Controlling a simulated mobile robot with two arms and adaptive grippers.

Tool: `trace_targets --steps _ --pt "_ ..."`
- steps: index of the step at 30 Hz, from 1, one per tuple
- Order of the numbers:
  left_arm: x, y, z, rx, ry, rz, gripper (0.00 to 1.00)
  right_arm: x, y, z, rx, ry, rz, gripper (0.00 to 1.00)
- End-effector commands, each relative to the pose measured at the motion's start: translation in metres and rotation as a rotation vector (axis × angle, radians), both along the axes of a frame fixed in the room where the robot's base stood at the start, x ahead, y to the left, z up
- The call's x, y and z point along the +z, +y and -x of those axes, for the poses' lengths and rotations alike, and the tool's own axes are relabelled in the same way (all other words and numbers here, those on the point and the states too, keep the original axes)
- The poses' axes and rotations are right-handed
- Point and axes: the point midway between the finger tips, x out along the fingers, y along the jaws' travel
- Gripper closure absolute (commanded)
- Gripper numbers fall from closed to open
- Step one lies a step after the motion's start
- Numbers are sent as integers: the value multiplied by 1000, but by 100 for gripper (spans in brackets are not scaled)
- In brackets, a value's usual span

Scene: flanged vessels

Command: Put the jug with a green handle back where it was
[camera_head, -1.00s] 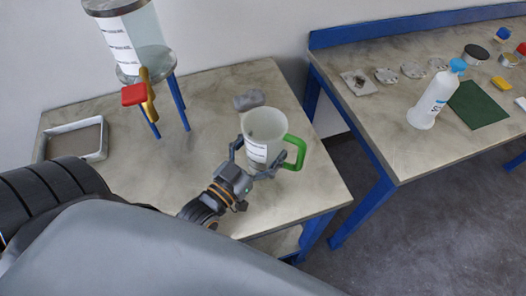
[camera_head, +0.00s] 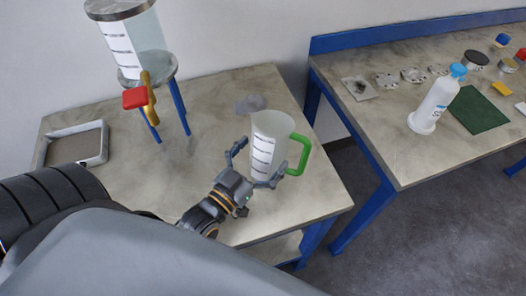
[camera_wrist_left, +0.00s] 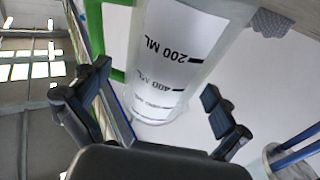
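The jug (camera_head: 268,150) is clear, with a white graduated label and a green handle (camera_head: 303,155). It is roughly upright over the right part of the near table, and I cannot tell for sure if its base touches. My left gripper (camera_head: 258,162) has its fingers spread on either side of the jug. In the left wrist view the jug (camera_wrist_left: 185,50) lies between the open fingers, with a clear gap to the right-hand finger (camera_wrist_left: 218,112). The green handle (camera_wrist_left: 95,30) is on the left there. My right gripper is not in view.
A tank with a red-handled tap (camera_head: 135,97) stands on blue legs at the back left. A right-hand table (camera_head: 400,140) holds a white bottle (camera_head: 434,105) and small parts.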

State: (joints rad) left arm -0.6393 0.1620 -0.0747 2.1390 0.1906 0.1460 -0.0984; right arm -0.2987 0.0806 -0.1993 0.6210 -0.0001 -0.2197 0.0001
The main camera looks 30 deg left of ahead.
Motion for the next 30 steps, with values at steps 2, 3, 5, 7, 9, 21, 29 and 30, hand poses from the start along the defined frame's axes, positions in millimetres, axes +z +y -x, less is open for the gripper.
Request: trace_targets --steps 2,3,5,7,9,21,29,30 --pt "-11 -1 2 -2 25 -3 0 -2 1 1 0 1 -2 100" --pt "-12 -1 2 -2 26 -3 0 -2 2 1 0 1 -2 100" --pt "-12 -1 2 -2 27 -3 0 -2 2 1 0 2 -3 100" --pt "-11 -1 2 -2 27 -3 0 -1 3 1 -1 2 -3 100" --pt "-8 -1 2 -2 27 -2 0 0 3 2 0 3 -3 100" --pt "-3 7 59 -2 24 -1 0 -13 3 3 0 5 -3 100" --pt "-2 13 101 0 18 0 0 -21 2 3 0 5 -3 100" --pt "-2 14 106 0 19 -1 0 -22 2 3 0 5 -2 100"
